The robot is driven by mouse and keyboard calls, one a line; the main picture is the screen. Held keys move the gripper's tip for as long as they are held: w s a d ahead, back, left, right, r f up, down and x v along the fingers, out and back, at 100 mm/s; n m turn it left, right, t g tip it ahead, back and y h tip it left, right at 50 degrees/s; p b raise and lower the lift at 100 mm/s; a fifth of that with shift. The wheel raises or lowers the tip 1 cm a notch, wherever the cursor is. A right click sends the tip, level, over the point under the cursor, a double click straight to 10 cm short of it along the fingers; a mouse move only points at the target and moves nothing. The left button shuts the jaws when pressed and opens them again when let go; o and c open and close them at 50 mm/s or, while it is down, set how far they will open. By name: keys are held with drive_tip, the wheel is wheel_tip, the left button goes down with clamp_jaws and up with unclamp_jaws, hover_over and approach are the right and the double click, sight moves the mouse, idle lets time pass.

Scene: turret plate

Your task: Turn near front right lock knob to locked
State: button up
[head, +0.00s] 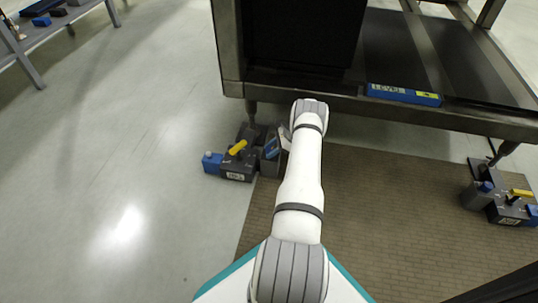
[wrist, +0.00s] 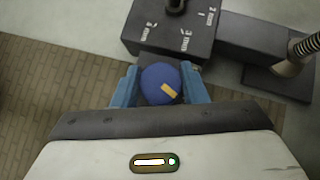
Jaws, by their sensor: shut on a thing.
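A round blue knob (wrist: 157,77) with a short yellow mark sits between the two blue fingers of my gripper (wrist: 160,84) in the wrist view. The gripper is shut on it, one finger on each side. The yellow mark is off centre toward the lower right and slightly tilted. The knob is beside a dark block (wrist: 172,32) with white printed markings. In the head view my gripper (head: 273,148) is at the right side of the left dark foot unit (head: 238,164), which has a yellow handle. The gripped knob cannot be made out there.
A blue block (head: 212,163) projects from that unit's left side. A similar unit (head: 505,200) stands at far right. The metal table frame (head: 340,98) overhangs behind the gripper. A brown mat (head: 380,210) covers the floor at right; grey floor (head: 110,150) is clear at left.

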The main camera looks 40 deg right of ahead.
drive_tip(key=shift+s+a+f+n+g, duration=0.1)
drive_tip(key=shift+a+n+g, duration=0.05)
drive_tip(key=shift+n+g, duration=0.15)
drive_tip(key=o, duration=1)
